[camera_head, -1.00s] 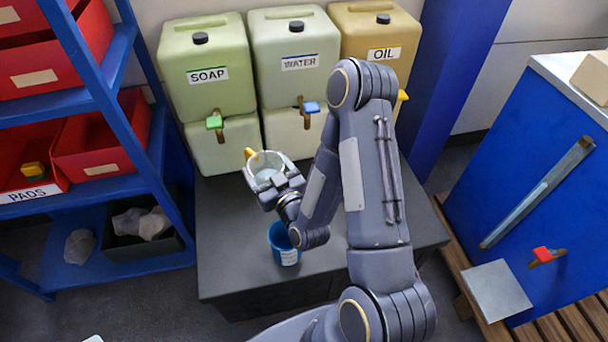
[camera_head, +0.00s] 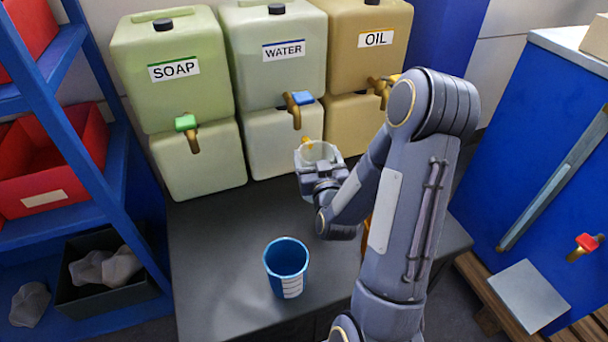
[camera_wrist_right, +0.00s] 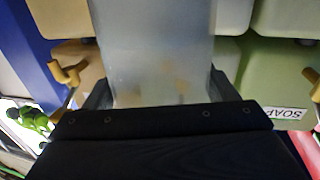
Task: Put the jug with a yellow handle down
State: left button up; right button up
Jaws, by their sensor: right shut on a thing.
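The jug with a yellow handle (camera_head: 314,151) is a whitish, translucent vessel in the head view, in front of the WATER container's lower block and below its tap. Its yellow handle shows at its back left. My right gripper (camera_head: 322,176) is shut on the jug from the near side. In the right wrist view the jug (camera_wrist_right: 155,50) fills the middle between the two dark fingers (camera_wrist_right: 160,95). I cannot tell whether its base touches the dark bench (camera_head: 215,240). My left gripper is not in view.
A blue cup (camera_head: 286,266) with a white scale stands on the bench, left of my arm. SOAP (camera_head: 172,80), WATER (camera_head: 275,60) and OIL (camera_head: 365,45) containers line the back, with taps jutting forward. The bench's left part is clear. A blue shelf (camera_head: 95,170) stands at left.

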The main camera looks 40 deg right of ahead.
jog(key=shift+w+d+f+b, duration=0.35)
jog(key=shift+w+f, duration=0.9)
jog(key=shift+f, duration=0.45)
jog(key=shift+w+d+f+b, duration=0.3)
jog(key=shift+w+f, duration=1)
jog(key=shift+f, duration=0.4)
jog(key=shift+w+d+f+b, duration=0.35)
jog(key=shift+w+f, duration=0.9)
jog(key=shift+f, duration=0.45)
jog(key=shift+f, duration=0.15)
jog(key=o, duration=1.1)
jog(key=shift+o, duration=0.2)
jog(key=v, duration=1.2)
